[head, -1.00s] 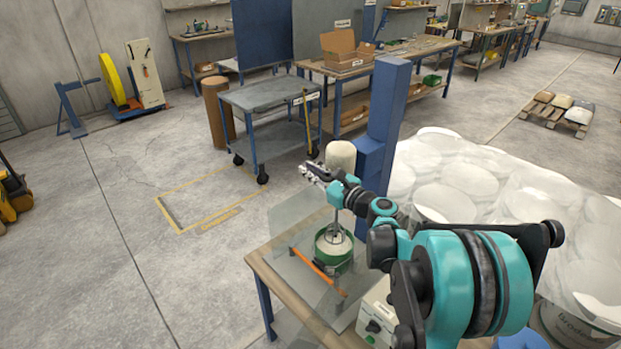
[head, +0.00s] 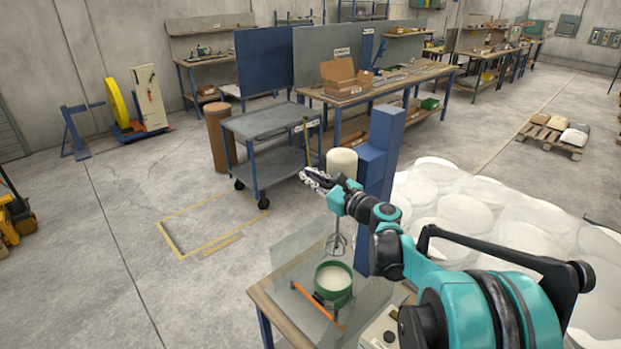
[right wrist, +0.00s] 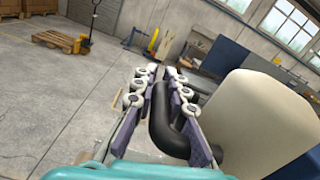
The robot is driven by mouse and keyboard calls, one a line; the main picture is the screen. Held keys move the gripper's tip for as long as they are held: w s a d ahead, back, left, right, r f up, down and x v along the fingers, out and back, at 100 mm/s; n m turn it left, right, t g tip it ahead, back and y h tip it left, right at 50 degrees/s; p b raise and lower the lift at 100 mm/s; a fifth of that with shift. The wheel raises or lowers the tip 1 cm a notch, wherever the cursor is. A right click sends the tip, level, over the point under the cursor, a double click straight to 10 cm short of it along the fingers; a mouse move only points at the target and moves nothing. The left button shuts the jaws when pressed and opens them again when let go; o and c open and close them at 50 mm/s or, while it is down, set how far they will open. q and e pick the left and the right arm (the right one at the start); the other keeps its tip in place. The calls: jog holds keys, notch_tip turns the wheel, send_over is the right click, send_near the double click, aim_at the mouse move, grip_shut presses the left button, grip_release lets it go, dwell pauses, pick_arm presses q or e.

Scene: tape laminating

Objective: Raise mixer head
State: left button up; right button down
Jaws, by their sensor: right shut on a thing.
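The mixer head (head: 342,161) is cream-coloured and sits beside a blue column (head: 384,130). Its whisk (head: 336,244) hangs above the green bowl (head: 333,290), which holds pale material. My right gripper (head: 317,180) is at the mixer head. In the right wrist view its fingers (right wrist: 152,95) are shut around a black curved handle (right wrist: 168,125), with the cream mixer head (right wrist: 265,125) just to the right. My left gripper is not in view.
Clear panels (head: 300,250) stand around the bowl on the small bench (head: 268,296). An orange bar (head: 318,303) lies before the bowl. A grey cart (head: 265,122) stands behind on open floor.

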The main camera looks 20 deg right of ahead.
jog(key=c, duration=1.5)
grip_release()
jog(key=shift+r, duration=0.25)
jog(key=shift+c, duration=0.2)
jog(key=shift+s, duration=0.1)
jog(key=shift+f, duration=0.1)
jog(key=shift+d, duration=0.15)
jog(key=v, duration=1.2)
